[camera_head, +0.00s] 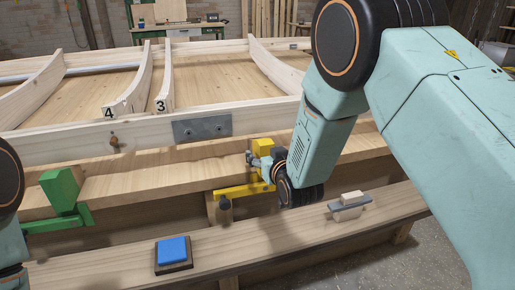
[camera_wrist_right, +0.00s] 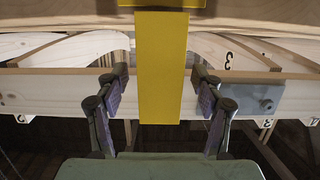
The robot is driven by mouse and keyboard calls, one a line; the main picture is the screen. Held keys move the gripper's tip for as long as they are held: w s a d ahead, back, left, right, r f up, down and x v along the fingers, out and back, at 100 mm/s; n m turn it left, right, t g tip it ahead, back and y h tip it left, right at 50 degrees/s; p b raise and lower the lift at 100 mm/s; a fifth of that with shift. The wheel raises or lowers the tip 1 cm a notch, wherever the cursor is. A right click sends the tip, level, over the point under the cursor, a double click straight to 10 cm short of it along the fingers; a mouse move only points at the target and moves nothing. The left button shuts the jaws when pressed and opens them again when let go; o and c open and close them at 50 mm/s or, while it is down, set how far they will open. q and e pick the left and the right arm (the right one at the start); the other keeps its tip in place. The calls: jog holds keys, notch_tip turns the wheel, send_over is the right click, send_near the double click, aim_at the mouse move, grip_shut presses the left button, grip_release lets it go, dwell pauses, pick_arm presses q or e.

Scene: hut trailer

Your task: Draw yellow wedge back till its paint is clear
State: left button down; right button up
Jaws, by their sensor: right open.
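The yellow wedge (camera_head: 262,145) sits at the edge of the wooden beam, above a yellow bracket arm (camera_head: 238,191). My right gripper (camera_head: 256,161) is right at the wedge, partly hidden by its own wrist. In the right wrist view the yellow wedge (camera_wrist_right: 161,70) stands between the two fingers of my right gripper (camera_wrist_right: 160,78). The fingers are spread, with a gap on each side of the yellow. I cannot make out a paint mark on the wedge. My left arm shows only at the left edge; its gripper is out of view.
A green wedge (camera_head: 60,187) on a green bracket (camera_head: 57,222) stands at the left. A blue pad (camera_head: 172,250) and a grey tool with a pale block (camera_head: 349,204) lie on the front plank (camera_head: 270,235). A metal plate (camera_head: 202,127) is on the frame rail behind.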

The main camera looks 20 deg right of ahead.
jog(key=shift+r+p+v, duration=0.25)
jog(key=shift+p+v, duration=0.5)
jog(key=shift+v, duration=0.45)
jog(key=shift+r+p+v, duration=0.2)
jog(key=shift+p+v, duration=0.5)
jog(key=shift+v, duration=0.5)
jog(key=shift+r+p+v, duration=0.25)
jog(key=shift+p+v, duration=0.5)
jog(key=shift+v, duration=0.5)
jog(key=shift+w+f, duration=0.2)
jog(key=s+d+f+g, duration=0.1)
jog(key=s+f+g, duration=0.5)
jog(key=s+f, duration=0.5)
jog(key=s+d+f+g, duration=0.2)
jog(key=s+f+g, duration=0.45)
jog(key=s, duration=0.85)
jog(key=s+f+g+p, duration=0.1)
jog(key=s+f, duration=0.3)
jog(key=s, duration=1.1)
jog(key=shift+s+d+m+g+p, duration=0.15)
jog(key=shift+s+m+g+p, duration=0.2)
jog(key=shift+g, duration=0.5)
jog(key=shift+f, duration=0.15)
